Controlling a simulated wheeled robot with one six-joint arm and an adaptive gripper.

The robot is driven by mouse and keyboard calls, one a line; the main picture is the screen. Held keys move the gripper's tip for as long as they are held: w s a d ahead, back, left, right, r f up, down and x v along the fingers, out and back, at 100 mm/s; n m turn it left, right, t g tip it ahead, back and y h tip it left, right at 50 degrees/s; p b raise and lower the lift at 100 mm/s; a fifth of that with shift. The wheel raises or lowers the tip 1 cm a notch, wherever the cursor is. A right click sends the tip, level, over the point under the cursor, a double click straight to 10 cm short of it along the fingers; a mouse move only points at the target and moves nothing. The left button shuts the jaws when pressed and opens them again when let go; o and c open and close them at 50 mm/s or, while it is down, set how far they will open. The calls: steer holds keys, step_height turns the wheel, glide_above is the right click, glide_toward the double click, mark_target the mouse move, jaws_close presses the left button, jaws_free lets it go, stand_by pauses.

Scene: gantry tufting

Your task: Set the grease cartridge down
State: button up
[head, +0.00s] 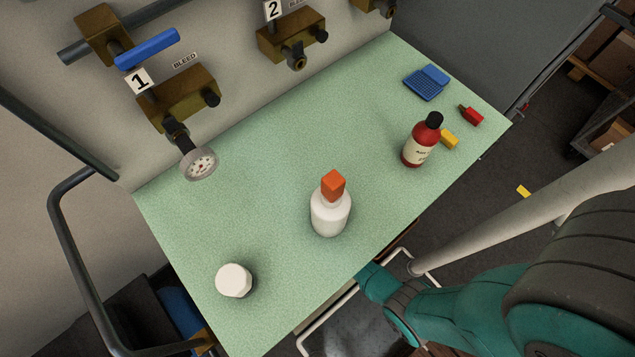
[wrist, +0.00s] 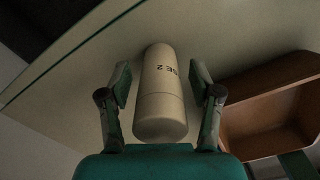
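In the wrist view the grease cartridge (wrist: 160,95) is a pale cylinder with dark lettering ending in "SE 2". It lies lengthwise between the two fingers of my gripper (wrist: 160,85). The fingers stand apart, with a narrow gap visible on each side of the cartridge. A pale surface is behind the cartridge; I cannot tell whether it touches it. In the head view my arm reaches to the near right edge of the green bench top (head: 270,150), and my gripper and the cartridge are hidden there.
On the bench stand a white bottle with orange cap (head: 330,215), a white round object (head: 234,281) and a red bottle (head: 417,146). Small blue, red and yellow items lie far right. Valves and a gauge (head: 199,164) overhang the back. A brown open box (wrist: 265,110) is right of my gripper.

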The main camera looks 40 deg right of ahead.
steer(key=shift+r, duration=0.1)
step_height(320, 180, up, 12)
steer(key=shift+r, duration=0.1)
stand_by(0.6)
stand_by(0.5)
